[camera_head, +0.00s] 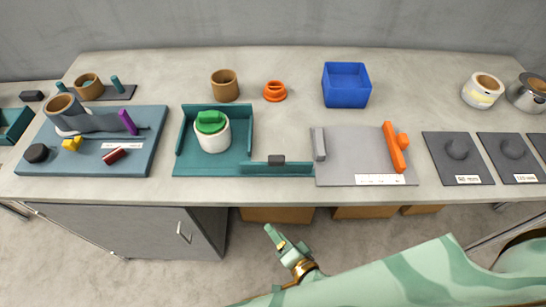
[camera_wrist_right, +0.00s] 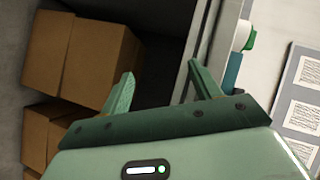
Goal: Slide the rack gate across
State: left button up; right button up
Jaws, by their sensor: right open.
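The teal rack (camera_head: 183,152) stands on the table left of centre, with low walls. Inside it is a white round can (camera_head: 213,141) with a green piece (camera_head: 210,121) on top. The rack gate (camera_head: 297,169) is a low teal bar with a dark grip (camera_head: 276,160); it lies at the front, reaching right from the rack's front right corner toward the grey plate. My right gripper (camera_head: 283,242) is below the table's front edge, apart from the gate. In the right wrist view it is open and empty (camera_wrist_right: 162,86). My left gripper is not in view.
A grey plate (camera_head: 350,155) with an orange bar (camera_head: 393,148) lies right of the gate. A blue-grey board (camera_head: 85,160) with small parts is at left. A blue bin (camera_head: 346,85) stands behind. Cardboard boxes (camera_wrist_right: 70,55) are under the table.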

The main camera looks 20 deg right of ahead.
jog(key=w+a+r+m+t+h+b, duration=0.25)
jog(key=r+m+t, duration=0.25)
jog(key=r+m, duration=0.55)
jog(key=m+g+h+b, duration=0.25)
jog(key=m+h, duration=0.45)
jog(key=m, duration=1.1)
send_near(276, 163)
jog(key=shift+t, duration=0.35)
jog(key=x, duration=0.4)
jog(key=b+x, duration=0.1)
jog(key=x, duration=0.8)
jog(key=shift+d+f, duration=0.15)
jog(key=shift+f, duration=0.1)
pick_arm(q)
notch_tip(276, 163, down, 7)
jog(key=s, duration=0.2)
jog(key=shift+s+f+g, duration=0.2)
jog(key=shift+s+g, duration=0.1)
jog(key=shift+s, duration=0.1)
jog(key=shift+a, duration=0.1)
pick_arm(e)
jog(key=c, duration=1.3)
grip_shut()
